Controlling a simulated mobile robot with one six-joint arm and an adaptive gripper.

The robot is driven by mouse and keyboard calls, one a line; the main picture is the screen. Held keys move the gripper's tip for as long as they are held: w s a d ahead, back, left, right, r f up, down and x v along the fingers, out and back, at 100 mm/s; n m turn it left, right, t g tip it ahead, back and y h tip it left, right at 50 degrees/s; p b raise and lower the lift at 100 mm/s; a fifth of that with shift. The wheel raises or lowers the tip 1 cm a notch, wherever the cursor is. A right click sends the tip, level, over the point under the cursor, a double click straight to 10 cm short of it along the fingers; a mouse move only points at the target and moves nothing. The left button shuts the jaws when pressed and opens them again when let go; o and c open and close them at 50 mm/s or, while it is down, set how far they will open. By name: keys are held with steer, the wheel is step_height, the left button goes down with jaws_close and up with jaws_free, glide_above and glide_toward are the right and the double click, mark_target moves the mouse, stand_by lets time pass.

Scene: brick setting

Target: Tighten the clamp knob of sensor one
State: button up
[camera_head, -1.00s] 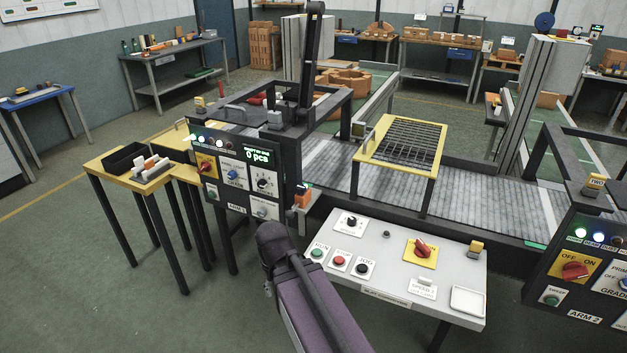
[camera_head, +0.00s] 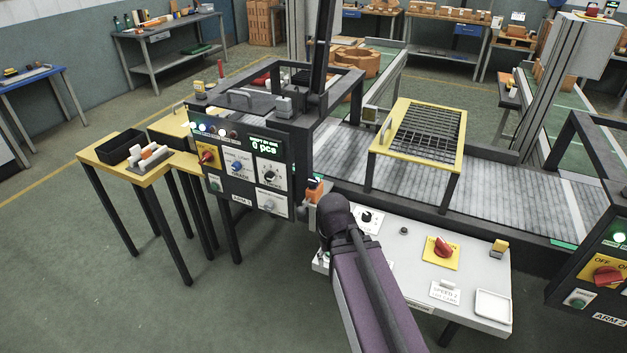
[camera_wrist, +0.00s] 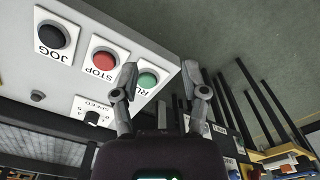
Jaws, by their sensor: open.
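A small orange block with a dark top (camera_head: 315,190) sits at the conveyor's near edge, by the right side of the ARM 1 panel (camera_head: 240,172). It may be sensor one; no label or clamp knob can be made out on it. In the head view my arm covers the area just in front of it, and my gripper cannot be made out there. In the wrist view my gripper (camera_wrist: 160,76) is open and empty. Its fingers point toward the control desk's edge, with the green RUN button (camera_wrist: 148,79) seen between them.
The white control desk (camera_head: 470,275) carries a red switch (camera_head: 442,247) and a tray (camera_head: 493,304). In the wrist view the red STOP (camera_wrist: 103,61) and black JOG (camera_wrist: 51,36) buttons show. A yellow-framed grate (camera_head: 378,142) stands over the conveyor.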

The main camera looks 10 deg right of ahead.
mark_target(312, 181)
steer(key=shift+d, duration=0.2)
